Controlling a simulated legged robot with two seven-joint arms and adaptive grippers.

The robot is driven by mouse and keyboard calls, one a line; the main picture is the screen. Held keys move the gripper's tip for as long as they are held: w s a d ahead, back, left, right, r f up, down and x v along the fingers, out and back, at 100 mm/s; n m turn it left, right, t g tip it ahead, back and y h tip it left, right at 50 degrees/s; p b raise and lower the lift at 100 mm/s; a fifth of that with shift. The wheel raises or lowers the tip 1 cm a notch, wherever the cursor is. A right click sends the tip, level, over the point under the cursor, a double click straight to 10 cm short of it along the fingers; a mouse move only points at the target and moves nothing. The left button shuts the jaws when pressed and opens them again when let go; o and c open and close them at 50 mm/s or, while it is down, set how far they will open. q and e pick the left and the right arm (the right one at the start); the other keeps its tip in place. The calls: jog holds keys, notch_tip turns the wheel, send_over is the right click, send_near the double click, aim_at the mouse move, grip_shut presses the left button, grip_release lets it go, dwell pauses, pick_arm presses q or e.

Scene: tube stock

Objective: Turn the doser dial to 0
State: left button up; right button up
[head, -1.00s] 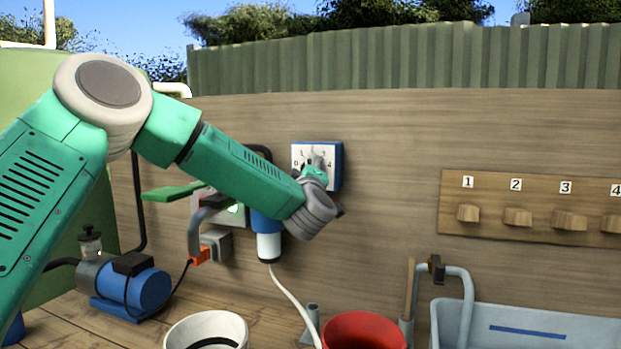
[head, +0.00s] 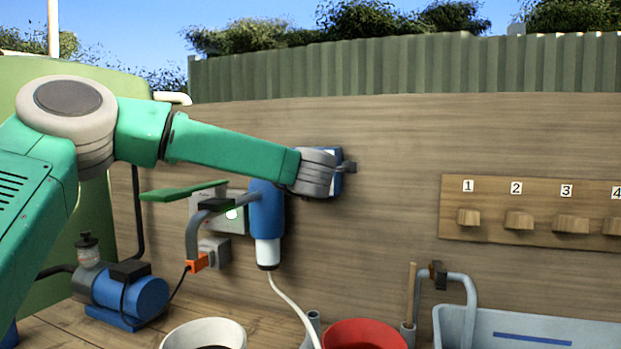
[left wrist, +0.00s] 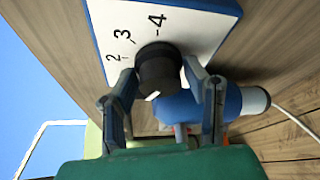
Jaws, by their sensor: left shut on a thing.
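The doser's square dial panel (left wrist: 190,28), white with a blue rim, is on the wooden wall. The numbers 2, 3 and 4 show on it; 0 and 1 are not visible. The dark round dial knob (left wrist: 158,70) stands out from the panel, with a small white mark low on it in the left wrist view. My left gripper (left wrist: 162,82) has one finger on each side of the knob and is shut on it. My right gripper is out of view.
Just below my left forearm, a blue cylinder (head: 267,212) with a white hose hangs on the wall by a grey box (head: 232,222). A red bucket (head: 364,324), a white bucket (head: 205,322) and a blue pump (head: 146,295) stand below. Numbered wooden pegs (head: 519,220) are at right.

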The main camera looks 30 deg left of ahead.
pick_arm(q)
jog(key=shift+a+f+n+h, duration=0.1)
jog(key=shift+f+n+h, duration=0.35)
jog(key=shift+n, duration=0.55)
jog(key=shift+g+h, duration=0.25)
jog(key=shift+g, duration=0.05)
jog(key=o, duration=0.9)
jog(key=shift+s, duration=0.1)
jog(key=shift+o, duration=0.2)
jog(key=shift+a, duration=0.1)
jog(key=shift+r, duration=0.15)
jog(key=v, duration=1.1)
jog(key=shift+s+d, duration=0.25)
jog(key=shift+s, duration=0.05)
